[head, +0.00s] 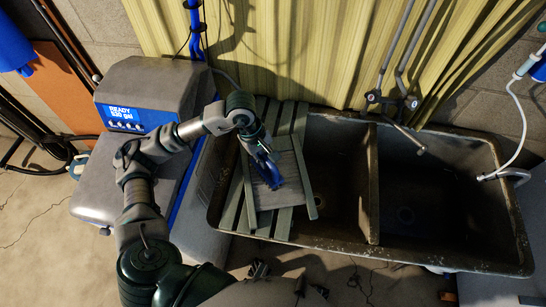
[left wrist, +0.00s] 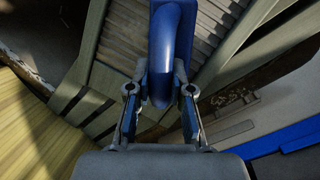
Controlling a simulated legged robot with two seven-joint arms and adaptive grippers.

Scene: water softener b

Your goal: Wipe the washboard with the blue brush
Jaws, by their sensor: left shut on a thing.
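The washboard (head: 292,175) is a grey-green slatted board with a ribbed panel, resting tilted on slats over the left part of the sink. It also shows behind the brush in the left wrist view (left wrist: 118,62). The blue brush (head: 266,170) is over the ribbed panel. My left gripper (head: 259,152) is shut on the blue brush, whose curved handle (left wrist: 165,60) lies between the fingers in the left wrist view. I cannot tell whether the brush's underside touches the panel. My right gripper is not in view.
A dark double-basin sink (head: 440,215) extends to the right, with a tap (head: 395,105) at its back edge. A grey water softener (head: 150,95) stands left of the sink. A white hose (head: 515,120) hangs at the right. The right basin is empty.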

